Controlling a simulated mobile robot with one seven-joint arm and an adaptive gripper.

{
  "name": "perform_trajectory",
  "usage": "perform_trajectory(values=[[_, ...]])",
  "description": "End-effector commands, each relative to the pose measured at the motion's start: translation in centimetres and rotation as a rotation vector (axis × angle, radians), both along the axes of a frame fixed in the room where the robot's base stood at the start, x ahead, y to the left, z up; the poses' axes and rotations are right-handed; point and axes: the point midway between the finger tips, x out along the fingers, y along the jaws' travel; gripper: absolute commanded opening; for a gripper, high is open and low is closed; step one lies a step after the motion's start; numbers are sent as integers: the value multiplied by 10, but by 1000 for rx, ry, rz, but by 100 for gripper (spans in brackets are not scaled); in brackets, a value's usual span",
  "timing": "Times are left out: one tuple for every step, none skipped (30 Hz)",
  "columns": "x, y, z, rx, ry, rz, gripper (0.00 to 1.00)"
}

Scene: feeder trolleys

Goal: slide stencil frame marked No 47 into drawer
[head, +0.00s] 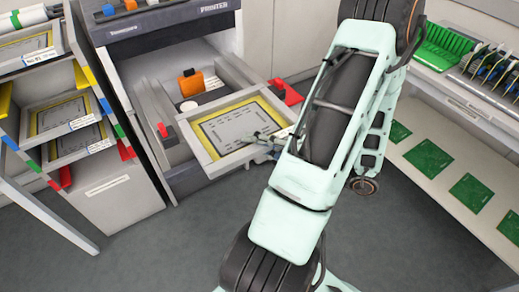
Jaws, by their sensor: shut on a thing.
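A stencil frame (222,124) with a light grey rim, yellow border and grey sheet lies roughly level at the front of the printer's open drawer (240,74). Its far part is between the drawer's side rails and its near edge sticks out toward me. I cannot tell whether it rests on the rails. A white label (284,132) sits at its near right edge, too small to read. My gripper (264,138) is shut on the frame's near right edge; my forearm partly hides the fingers and that corner.
Red latches (288,92) flank the drawer opening. An orange block (192,83) and a white disc (189,106) sit inside the drawer. A rack (75,142) with more stencil frames stands left. A bench with green boards (428,160) is right. Grey floor is clear between.

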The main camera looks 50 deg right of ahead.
Motion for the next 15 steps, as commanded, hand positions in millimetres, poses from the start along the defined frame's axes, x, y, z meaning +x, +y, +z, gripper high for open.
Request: perform_trajectory(values=[[5, 0, 0, -2, -4, 4, 0], [8, -1, 0, -2, -3, 4, 0], [12, -2, -1, -2, -4, 3, 0], [14, -3, -1, -2, -4, 3, 0], [17, -4, -1, -2, -4, 4, 0], [21, -5, -2, -2, -4, 3, 0], [24, -5, -2, -1, -4, 3, 0], [27, -6, -2, -1, -4, 4, 0], [31, -6, -2, 0, -4, 3, 0], [34, -7, -3, -1, -4, 3, 0], [36, -8, -3, -2, -4, 3, 0], [40, -9, -4, -2, -3, 4, 0], [43, -10, -4, -1, -3, 3, 0], [46, -11, -4, -2, -3, 3, 0], [50, -11, -5, -2, -3, 4, 0]])
